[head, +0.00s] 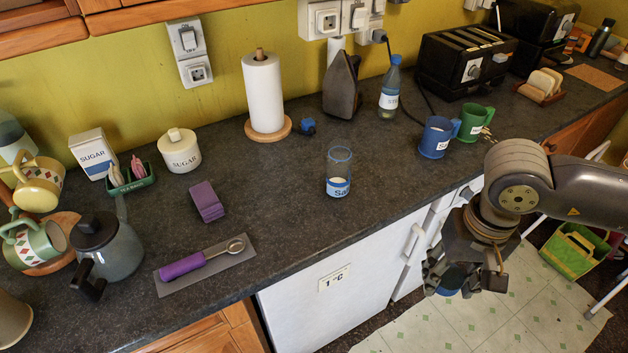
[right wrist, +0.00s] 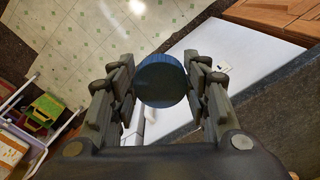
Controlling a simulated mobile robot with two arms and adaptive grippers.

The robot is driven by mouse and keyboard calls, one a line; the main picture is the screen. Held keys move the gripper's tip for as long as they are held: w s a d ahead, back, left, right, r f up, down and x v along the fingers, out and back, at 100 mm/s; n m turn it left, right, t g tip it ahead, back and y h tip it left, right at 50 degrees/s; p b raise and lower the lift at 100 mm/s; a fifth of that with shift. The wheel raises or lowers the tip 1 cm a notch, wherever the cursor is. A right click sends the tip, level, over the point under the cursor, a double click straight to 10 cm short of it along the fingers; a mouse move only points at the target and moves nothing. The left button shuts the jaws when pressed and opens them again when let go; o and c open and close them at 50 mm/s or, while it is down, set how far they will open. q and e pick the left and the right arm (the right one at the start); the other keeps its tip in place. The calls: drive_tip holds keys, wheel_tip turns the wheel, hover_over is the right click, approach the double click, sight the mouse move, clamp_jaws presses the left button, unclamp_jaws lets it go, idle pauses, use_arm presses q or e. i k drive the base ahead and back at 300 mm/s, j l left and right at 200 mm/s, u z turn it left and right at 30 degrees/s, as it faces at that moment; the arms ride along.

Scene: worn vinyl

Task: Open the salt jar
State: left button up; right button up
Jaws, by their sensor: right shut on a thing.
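The salt jar (head: 338,172) stands upright on the dark worktop, right of the middle. It is clear glass with a blue and white label and some white content low down. Its top shows no lid. My right gripper (head: 464,281) is beyond the worktop's front edge, above the floor, to the right of the jar and apart from it. It is shut on a round blue lid (right wrist: 161,80), seen between both fingers in the right wrist view. In the head view the lid is partly hidden by the fingers. My left gripper is not in view.
Blue and green mugs (head: 437,137) (head: 474,122) stand right of the jar. A bottle (head: 390,90) and a paper towel roll (head: 263,92) stand behind it. A purple-handled spoon (head: 200,262) lies front left. The worktop around the jar is clear.

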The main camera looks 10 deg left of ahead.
sight(339, 158)
drive_tip(key=i+l, duration=0.15)
drive_tip(key=l, duration=0.15)
drive_tip(key=i+l, duration=0.15)
drive_tip(key=l, duration=0.15)
drive_tip(key=i+l, duration=0.15)
drive_tip(key=l, duration=0.2)
drive_tip(key=i+l+u, duration=0.1)
drive_tip(key=l, duration=0.2)
drive_tip(key=i+u, duration=0.1)
drive_tip(key=u, duration=0.65)
drive_tip(key=i+u, duration=0.15)
drive_tip(key=u, duration=0.2)
drive_tip(key=i, duration=0.3)
